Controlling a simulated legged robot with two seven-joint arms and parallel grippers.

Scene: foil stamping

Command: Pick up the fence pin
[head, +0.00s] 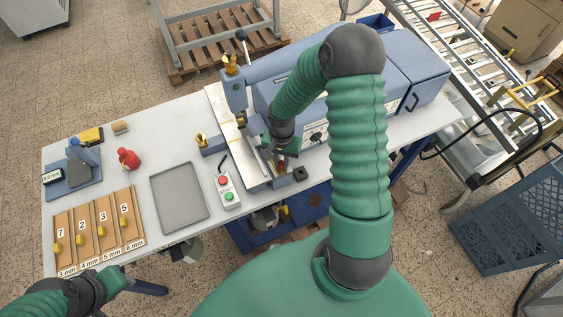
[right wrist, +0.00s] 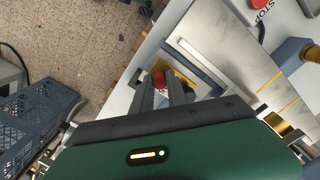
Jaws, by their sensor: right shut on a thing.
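My right gripper (head: 282,150) reaches down to the near end of the blue press, above the pale metal strip. In the right wrist view, the gripper's two dark fingers (right wrist: 160,92) are closed around a small part with a red head (right wrist: 158,77), which looks like the fence pin. A bit of red also shows under the gripper in the head view (head: 281,163). The pin's lower part is hidden, so I cannot tell whether it still sits in the press. My left gripper (head: 116,281) is at the lower left, by the table's front edge; its jaws are unclear.
The blue press (head: 425,72) fills the right of the white table (head: 225,223). A blue crate (head: 510,215) is at the right.

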